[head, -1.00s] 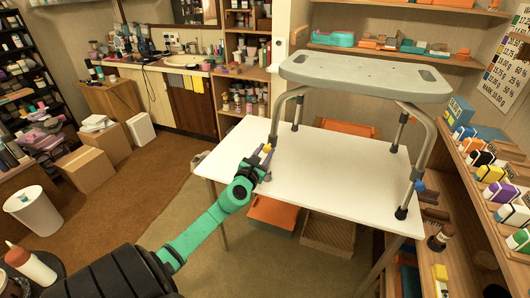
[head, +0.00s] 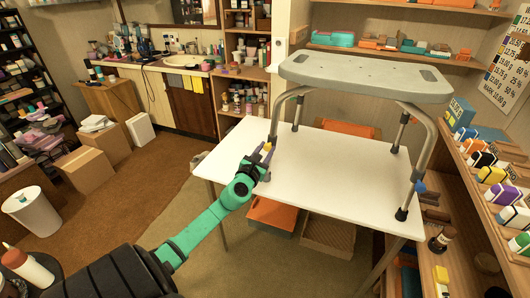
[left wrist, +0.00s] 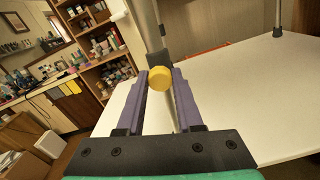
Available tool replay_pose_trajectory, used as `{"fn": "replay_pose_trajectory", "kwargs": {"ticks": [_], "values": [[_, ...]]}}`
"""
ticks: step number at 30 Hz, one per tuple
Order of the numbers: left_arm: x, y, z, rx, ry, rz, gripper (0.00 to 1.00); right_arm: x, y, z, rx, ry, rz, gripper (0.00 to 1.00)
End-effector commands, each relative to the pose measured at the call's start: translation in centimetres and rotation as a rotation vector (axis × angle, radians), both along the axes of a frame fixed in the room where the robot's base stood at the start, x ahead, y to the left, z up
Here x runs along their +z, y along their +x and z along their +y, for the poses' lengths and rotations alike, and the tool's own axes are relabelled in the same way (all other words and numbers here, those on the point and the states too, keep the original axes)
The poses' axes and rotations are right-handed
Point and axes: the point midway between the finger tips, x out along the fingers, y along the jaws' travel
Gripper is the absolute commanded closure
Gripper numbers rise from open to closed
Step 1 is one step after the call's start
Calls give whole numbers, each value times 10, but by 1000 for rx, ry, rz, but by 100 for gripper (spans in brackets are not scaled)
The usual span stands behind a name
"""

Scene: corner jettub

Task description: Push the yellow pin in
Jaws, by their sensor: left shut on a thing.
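A grey shower bench (head: 365,75) with bent metal legs stands on a white table. The yellow pin (head: 267,148) is a short round knob on the bench's front left leg. It also shows in the left wrist view (left wrist: 159,79), between the tips of my purple fingers, with the leg (left wrist: 153,35) just behind it. My left gripper (head: 264,157) is shut on the yellow pin, a finger on each side. How far the pin stands out of the leg is hard to tell. My right gripper is not in view.
The white table (head: 330,180) has clear room under and around the bench legs. A blue pin (head: 420,187) is on the front right leg. A wooden shelf (head: 480,200) with small boxes borders the right side. Orange (head: 272,213) and brown bins sit below the table.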

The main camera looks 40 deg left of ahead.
Motion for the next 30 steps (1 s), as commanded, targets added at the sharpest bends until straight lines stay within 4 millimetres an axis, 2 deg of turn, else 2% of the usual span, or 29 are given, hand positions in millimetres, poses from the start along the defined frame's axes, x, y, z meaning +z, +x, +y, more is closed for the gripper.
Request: {"fn": "replay_pose_trajectory", "kwargs": {"ticks": [5,6,8,20,26,30], "values": [[0,0,-1,-2,0,1,100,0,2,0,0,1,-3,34],[-1,0,-1,-2,0,1,57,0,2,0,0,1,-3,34],[-1,0,-1,-2,0,1,35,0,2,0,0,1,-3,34],[-1,-5,-2,-2,0,1,34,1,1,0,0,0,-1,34],[-2,-37,-13,-3,-2,6,34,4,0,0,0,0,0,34],[-5,-72,-25,-2,-3,6,34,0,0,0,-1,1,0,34]]}}
